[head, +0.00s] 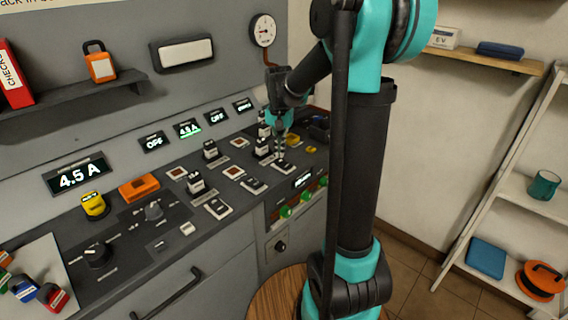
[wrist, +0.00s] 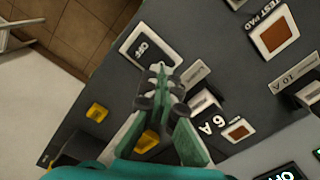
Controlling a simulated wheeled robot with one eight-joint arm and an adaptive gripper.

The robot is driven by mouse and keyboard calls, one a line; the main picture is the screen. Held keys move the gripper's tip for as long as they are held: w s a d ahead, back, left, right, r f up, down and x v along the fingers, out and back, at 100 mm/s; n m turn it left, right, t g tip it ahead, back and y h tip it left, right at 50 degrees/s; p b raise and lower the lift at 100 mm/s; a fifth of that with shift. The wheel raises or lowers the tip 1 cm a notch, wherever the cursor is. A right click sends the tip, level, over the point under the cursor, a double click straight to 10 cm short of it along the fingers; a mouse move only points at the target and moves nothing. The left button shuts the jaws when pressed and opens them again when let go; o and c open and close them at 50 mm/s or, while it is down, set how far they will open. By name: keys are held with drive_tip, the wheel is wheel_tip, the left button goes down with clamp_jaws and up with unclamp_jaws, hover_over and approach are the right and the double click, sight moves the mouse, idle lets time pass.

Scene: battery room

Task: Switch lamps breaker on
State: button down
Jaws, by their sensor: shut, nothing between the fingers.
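My gripper (head: 281,153) is shut and empty, pointing down at the right end of the grey panel. Its fingertips, also in the wrist view (wrist: 159,76), are over or against one end of a rocker switch (wrist: 146,48) in a white frame, with "OFF" readable on it. I cannot tell whether they touch. The same switch (head: 284,167) shows just below the fingertips in the head view. Two similar rocker switches, a middle one (head: 253,185) and a left one (head: 218,208), lie along the panel. No label naming the lamps is legible.
A black-and-white "6 A" block (wrist: 206,108) stands close beside the fingers. A "10 A" block (wrist: 309,94) and a test pad (wrist: 273,37) are farther off. Green knobs (head: 285,211) line the panel's front. Displays (head: 188,128) stand behind. A shelf rack (head: 515,187) is right.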

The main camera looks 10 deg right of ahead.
sight(280, 160)
drive_tip(key=shift+f, duration=1)
idle(0.5)
drive_tip(key=shift+r, duration=3.5)
drive_tip(key=s+d+f+n+t, duration=0.2)
drive_tip(key=s+f, duration=0.5)
drive_tip(key=s, duration=0.4)
drive_tip(key=s+d+f+n+t, duration=0.2)
drive_tip(key=s+f, duration=0.5)
drive_tip(key=s, duration=0.4)
drive_tip(key=shift+f+n, duration=0.35)
drive_tip(key=shift+n, duration=0.05)
